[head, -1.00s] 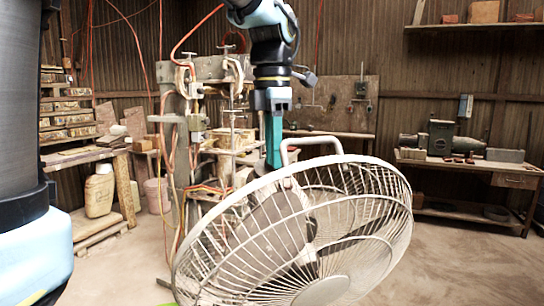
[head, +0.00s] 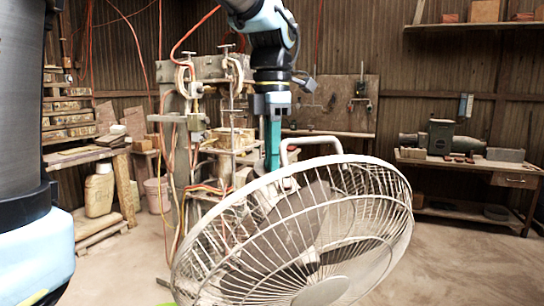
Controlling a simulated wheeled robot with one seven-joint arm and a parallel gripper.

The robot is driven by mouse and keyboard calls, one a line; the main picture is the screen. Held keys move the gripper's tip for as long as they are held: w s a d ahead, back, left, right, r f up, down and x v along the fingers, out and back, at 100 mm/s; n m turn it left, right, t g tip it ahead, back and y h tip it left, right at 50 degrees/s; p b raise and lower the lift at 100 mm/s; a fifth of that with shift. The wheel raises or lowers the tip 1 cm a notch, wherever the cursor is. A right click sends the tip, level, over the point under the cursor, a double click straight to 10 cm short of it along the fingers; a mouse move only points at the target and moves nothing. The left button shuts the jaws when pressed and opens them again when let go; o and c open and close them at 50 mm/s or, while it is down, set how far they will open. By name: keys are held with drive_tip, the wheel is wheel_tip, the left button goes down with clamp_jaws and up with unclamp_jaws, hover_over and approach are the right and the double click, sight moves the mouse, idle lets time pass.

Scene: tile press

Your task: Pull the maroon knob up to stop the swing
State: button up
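A large pale fan (head: 335,288) with a wire cage and a handle on top fills the lower middle of the head view, tilted. My gripper (head: 272,162) points down behind the fan's upper rim, left of the handle. Its teal fingers show from the side, and their tips are at or behind the rim. I cannot tell whether they are open or shut, or whether they touch anything. No maroon knob shows; the back of the fan is hidden by the cage.
Behind stands a press-like frame (head: 195,125) with clamps and orange hoses. A wooden bench (head: 75,156) with a tan jug (head: 99,192) is at left. A workbench (head: 455,163) with a grey machine (head: 440,135) is at right. The floor at right is clear.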

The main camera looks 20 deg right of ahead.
drive_tip(key=o, duration=0.8)
drive_tip(key=shift+r, duration=0.25)
